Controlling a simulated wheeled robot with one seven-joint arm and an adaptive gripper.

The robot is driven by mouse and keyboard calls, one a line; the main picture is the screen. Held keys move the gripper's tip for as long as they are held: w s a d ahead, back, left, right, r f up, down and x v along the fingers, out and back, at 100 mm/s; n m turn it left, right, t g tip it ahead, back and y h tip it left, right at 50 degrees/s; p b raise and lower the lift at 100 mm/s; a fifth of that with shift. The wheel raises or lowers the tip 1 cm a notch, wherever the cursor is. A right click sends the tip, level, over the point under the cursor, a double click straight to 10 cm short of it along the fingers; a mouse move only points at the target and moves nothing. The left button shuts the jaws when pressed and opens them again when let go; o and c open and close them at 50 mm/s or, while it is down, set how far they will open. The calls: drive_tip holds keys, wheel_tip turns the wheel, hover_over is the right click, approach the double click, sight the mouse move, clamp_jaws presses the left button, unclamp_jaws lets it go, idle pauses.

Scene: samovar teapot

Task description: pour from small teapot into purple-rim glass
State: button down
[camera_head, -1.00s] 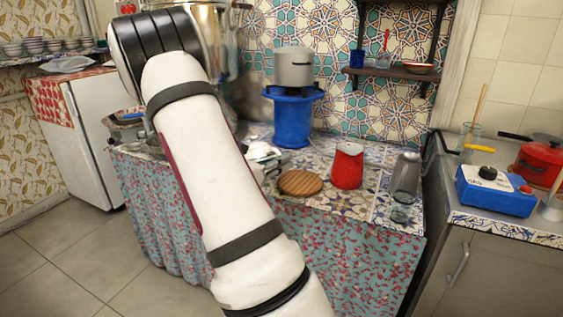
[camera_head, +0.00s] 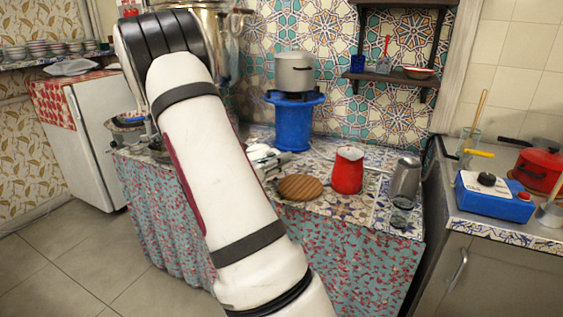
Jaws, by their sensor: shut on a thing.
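My own arm (camera_head: 215,165) fills the left middle of the head view and hides much of the counter behind it. I cannot make out my gripper's fingers. A small white and grey shape (camera_head: 264,156) shows just past the arm's right edge, partly hidden; I cannot tell what it is. I cannot make out the small teapot. A small clear glass (camera_head: 400,216) stands near the counter's front right edge. Its rim colour is too small to tell. A taller grey, shiny vessel (camera_head: 405,178) stands just behind it.
A red pitcher (camera_head: 347,172) and a round wooden board (camera_head: 300,188) are on the patterned counter (camera_head: 345,209). A grey pot (camera_head: 294,72) sits on a blue stand (camera_head: 293,125) behind. A blue and white box (camera_head: 494,196) and a red pot (camera_head: 540,165) are at right.

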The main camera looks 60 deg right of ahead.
sight(280, 153)
drive_tip(key=shift+w+d+r+n+p, duration=0.15)
drive_tip(key=shift+r+n+p, duration=0.25)
drive_tip(key=shift+r+p, duration=0.35)
drive_tip(key=shift+w+r+n+p, duration=0.15)
drive_tip(key=shift+r+n+p, duration=0.25)
drive_tip(key=shift+r+p, duration=0.35)
idle(3.3)
drive_tip(key=shift+f, duration=0.1)
idle(1.4)
drive_tip(key=shift+s+f+m+b, duration=0.2)
drive_tip(key=shift+f+m+b, duration=2.85)
drive_tip(key=shift+b, duration=0.55)
